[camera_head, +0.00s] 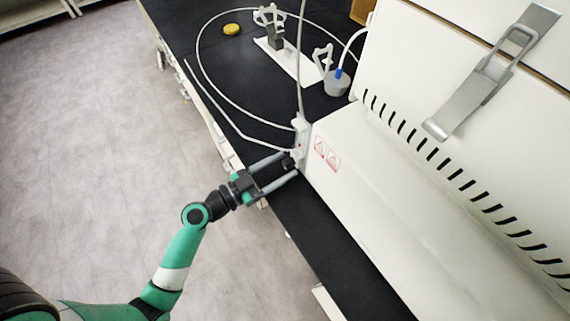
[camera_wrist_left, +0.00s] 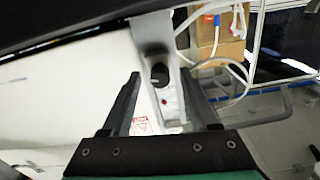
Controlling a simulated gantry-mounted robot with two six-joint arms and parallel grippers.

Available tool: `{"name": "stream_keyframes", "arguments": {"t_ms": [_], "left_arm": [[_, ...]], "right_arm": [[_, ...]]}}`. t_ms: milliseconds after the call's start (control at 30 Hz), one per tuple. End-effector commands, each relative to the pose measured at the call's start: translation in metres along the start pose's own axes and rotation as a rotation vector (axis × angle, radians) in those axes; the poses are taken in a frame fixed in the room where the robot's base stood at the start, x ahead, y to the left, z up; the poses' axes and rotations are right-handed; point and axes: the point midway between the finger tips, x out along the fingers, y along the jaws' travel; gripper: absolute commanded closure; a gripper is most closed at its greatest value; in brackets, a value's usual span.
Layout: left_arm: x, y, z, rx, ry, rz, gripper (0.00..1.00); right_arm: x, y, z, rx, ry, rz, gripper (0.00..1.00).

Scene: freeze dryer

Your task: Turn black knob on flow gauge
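In the left wrist view the knob (camera_wrist_left: 160,74) is a dark round cap on the grey-white gauge (camera_wrist_left: 151,31). My left gripper (camera_head: 289,164) reaches in from the left with its two fingers apart. In the left wrist view the fingers (camera_wrist_left: 160,80) lie on either side of the knob, with visible gaps; I see no contact. My right gripper is not in view.
The white machine (camera_head: 390,200) with a metal latch (camera_head: 490,75) fills the right side. Pale tubing (camera_head: 203,72) loops over the black bench (camera_head: 180,25). A yellow disc (camera_head: 231,29) and a white stand (camera_head: 290,62) are farther back. The floor at left is clear.

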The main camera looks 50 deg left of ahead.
Motion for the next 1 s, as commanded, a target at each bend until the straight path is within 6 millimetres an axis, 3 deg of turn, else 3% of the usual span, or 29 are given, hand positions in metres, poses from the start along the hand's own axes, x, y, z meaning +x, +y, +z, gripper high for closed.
{"name": "stream_keyframes", "arguments": {"t_ms": [33,367,767,1000], "left_arm": [[0.0000,0.0001,0.0000,0.000,0.000,0.000,0.41],[0.0000,0.0002,0.0000,0.000,0.000,0.000,1.00],[-0.0001,0.0002,0.0000,-0.021,0.000,0.000,1.00],[-0.0001,0.0003,0.0000,-0.124,0.000,0.000,1.00]], "right_arm": [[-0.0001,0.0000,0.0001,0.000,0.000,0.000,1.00],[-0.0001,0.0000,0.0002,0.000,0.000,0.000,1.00],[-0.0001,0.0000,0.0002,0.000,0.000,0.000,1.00],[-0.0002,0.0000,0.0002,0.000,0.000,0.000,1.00]]}}
